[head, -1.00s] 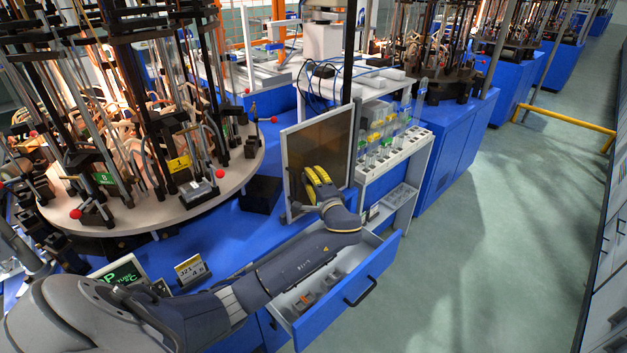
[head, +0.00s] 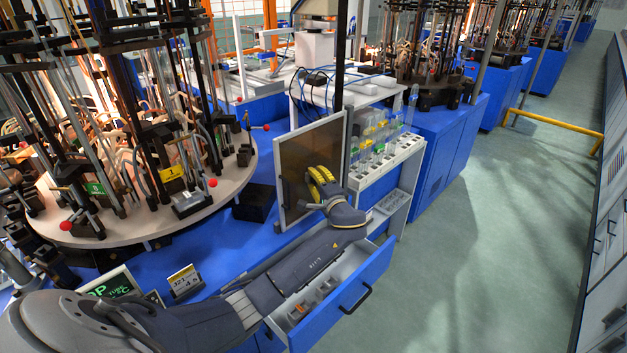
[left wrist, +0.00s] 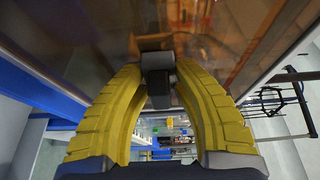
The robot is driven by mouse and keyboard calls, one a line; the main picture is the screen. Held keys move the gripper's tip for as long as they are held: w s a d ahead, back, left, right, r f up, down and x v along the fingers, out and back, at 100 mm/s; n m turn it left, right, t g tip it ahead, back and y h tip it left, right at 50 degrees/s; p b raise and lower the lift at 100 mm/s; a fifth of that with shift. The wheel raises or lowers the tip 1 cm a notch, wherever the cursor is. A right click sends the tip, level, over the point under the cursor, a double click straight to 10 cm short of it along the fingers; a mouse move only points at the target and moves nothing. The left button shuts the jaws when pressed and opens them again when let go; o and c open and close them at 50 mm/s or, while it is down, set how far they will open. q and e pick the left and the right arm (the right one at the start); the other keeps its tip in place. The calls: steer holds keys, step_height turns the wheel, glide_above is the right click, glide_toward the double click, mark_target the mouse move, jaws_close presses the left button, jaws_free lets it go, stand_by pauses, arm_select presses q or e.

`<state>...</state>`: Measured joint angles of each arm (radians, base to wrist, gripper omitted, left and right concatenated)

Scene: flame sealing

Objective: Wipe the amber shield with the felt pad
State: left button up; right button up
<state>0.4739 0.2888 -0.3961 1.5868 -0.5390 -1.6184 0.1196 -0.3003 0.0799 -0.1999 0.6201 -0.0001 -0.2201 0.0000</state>
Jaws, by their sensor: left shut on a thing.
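The amber shield (head: 296,160) is an upright, see-through brown panel in a pale frame at the edge of the blue bench. It fills the upper part of the left wrist view (left wrist: 85,45). My left gripper (head: 320,186) is at the lower right part of the shield's face. Its yellow fingers are shut on a small dark block, which appears to be the felt pad (left wrist: 157,82). The block points at the panel; I cannot tell if it touches. The pad is hidden by the fingers in the head view. My right gripper is out of view.
An open blue drawer (head: 368,290) with small items lies under my left arm. A rack of bottles (head: 385,160) stands right of the shield. A round turntable (head: 150,222) with many rods and red knobs fills the left. A small display (head: 185,281) stands in front.

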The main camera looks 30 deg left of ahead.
mark_target(304, 170)
arm_select(q)
steer(key=shift+w+d, duration=0.25)
steer(key=shift+w, duration=0.65)
steer(key=shift+w+d, duration=0.25)
steer(key=shift+w, duration=0.6)
jaws_close()
steer(key=shift+r, duration=0.1)
jaws_free()
steer(key=shift+a+r, duration=0.1)
steer(key=shift+r, duration=0.5)
steer(key=shift+s+a, duration=0.25)
steer(key=shift+s, duration=1)
steer(key=shift+s+a, duration=0.3)
steer(key=shift+s, duration=1)
steer(key=shift+s+a, duration=0.25)
steer(key=shift+s, duration=1)
jaws_close()
steer(key=shift+s, duration=0.1)
steer(key=shift+r, duration=0.15)
